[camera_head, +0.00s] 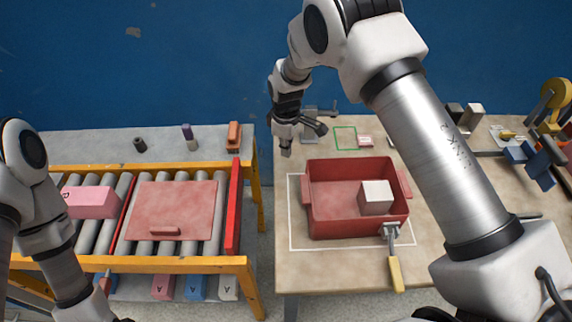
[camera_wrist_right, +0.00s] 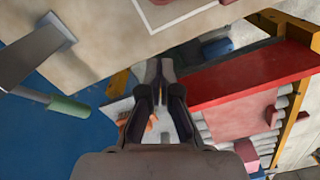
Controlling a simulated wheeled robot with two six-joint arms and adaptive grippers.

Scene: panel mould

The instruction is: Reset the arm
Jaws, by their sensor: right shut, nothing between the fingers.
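My right arm reaches up and over the table in the head view, and its gripper (camera_head: 286,152) hangs pointing down near the table's left back corner, left of the red bin. In the right wrist view the gripper's dark fingers (camera_wrist_right: 161,72) are together with nothing between them. The gap between table and conveyor lies beyond them. Links of my left arm show at the left edge of the head view, but its gripper is not visible.
A red bin (camera_head: 330,226) holding a white cube (camera_head: 376,196) stands on the table (camera_head: 330,278). A yellow-handled tool (camera_head: 396,272) lies at its front. Left, a roller conveyor (camera_head: 150,264) carries a reddish panel (camera_head: 172,205) and pink block (camera_head: 92,203). Tools crowd the table's right side.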

